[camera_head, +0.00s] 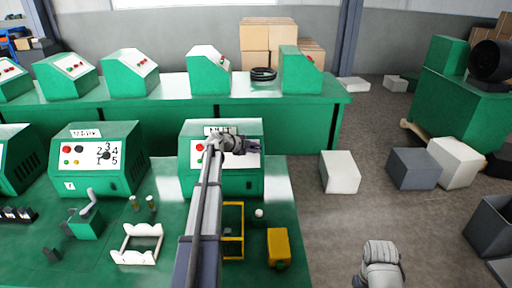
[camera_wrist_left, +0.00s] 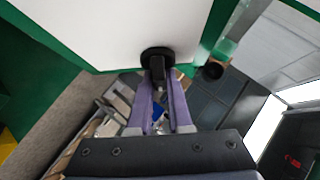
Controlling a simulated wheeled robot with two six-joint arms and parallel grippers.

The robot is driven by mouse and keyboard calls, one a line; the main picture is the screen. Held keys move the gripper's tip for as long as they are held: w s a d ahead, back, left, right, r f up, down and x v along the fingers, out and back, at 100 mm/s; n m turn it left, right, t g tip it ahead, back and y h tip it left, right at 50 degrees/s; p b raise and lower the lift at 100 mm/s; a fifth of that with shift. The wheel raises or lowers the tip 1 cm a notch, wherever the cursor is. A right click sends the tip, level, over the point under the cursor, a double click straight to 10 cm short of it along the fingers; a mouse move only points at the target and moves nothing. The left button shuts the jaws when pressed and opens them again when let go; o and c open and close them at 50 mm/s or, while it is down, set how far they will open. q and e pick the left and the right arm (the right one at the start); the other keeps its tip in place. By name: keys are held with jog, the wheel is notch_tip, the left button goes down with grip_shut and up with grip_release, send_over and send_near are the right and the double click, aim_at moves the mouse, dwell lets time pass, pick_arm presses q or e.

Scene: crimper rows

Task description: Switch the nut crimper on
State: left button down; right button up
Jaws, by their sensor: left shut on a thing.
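The nut crimper (camera_head: 255,180) is the green box with a white sloped panel on the near bench, right of a similar box. Its top label is partly hidden by my arm, and a red button (camera_head: 200,147) shows on its panel. My left gripper (camera_head: 254,147) is at the right part of this panel, covering what lies behind it. In the left wrist view, a black rotary knob (camera_wrist_left: 157,54) sits on the white panel, and the fingers (camera_wrist_left: 158,82) are shut on it. The knob's setting cannot be read.
Another green machine (camera_head: 100,158) with a numbered dial stands to the left. Yellow frame (camera_head: 240,232), yellow block (camera_head: 278,246) and white rack (camera_head: 138,243) lie on the near bench. My right arm (camera_head: 382,262) shows at the bottom right. Boxes (camera_head: 340,172) stand on the floor.

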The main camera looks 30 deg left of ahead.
dwell(0.4)
pick_arm(q)
jog(key=c, duration=0.8)
grip_release()
jog(key=shift+c, duration=0.2)
jog(key=shift+s+a+r+p, duration=0.15)
jog(key=shift+s+r+p, duration=0.15)
jog(key=shift+s+p, duration=0.15)
jog(key=p+v, duration=0.3)
jog(key=v, duration=0.3)
jog(key=shift+s, duration=0.25)
jog(key=shift+a+r, duration=0.1)
jog(key=shift+a, duration=0.05)
